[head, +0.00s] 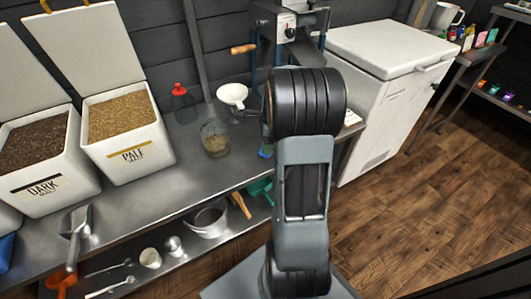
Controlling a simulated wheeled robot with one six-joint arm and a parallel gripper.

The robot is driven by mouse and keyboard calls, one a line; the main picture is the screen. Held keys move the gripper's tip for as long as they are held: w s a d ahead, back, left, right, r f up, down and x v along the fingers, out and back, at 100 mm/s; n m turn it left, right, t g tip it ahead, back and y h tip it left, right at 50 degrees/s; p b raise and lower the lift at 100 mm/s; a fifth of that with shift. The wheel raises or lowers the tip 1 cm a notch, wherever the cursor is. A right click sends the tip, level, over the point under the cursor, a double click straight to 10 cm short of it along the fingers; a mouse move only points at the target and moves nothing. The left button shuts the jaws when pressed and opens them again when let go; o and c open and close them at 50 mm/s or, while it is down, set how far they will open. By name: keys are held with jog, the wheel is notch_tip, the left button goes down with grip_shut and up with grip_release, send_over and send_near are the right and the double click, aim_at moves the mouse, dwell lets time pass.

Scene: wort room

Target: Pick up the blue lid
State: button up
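A small round blue-and-green thing (265,151), which may be the blue lid, lies near the front edge of the steel bench, just left of my arm. It is too small to tell for sure, and my arm may hide part of it. A blue piece (6,251) also shows at the far left edge, cut off by the frame. My arm stands upright in the middle of the head view. My gripper is not visible, so I cannot see what it holds.
The steel bench (185,185) carries a dark malt bin (45,185), a pale malt bin (130,155), a glass jar (214,140), a white funnel (232,95) and a red-capped bottle (182,104). A lower shelf holds scoops and pots. A white chest freezer (385,95) stands right; wooden floor (430,190) is clear.

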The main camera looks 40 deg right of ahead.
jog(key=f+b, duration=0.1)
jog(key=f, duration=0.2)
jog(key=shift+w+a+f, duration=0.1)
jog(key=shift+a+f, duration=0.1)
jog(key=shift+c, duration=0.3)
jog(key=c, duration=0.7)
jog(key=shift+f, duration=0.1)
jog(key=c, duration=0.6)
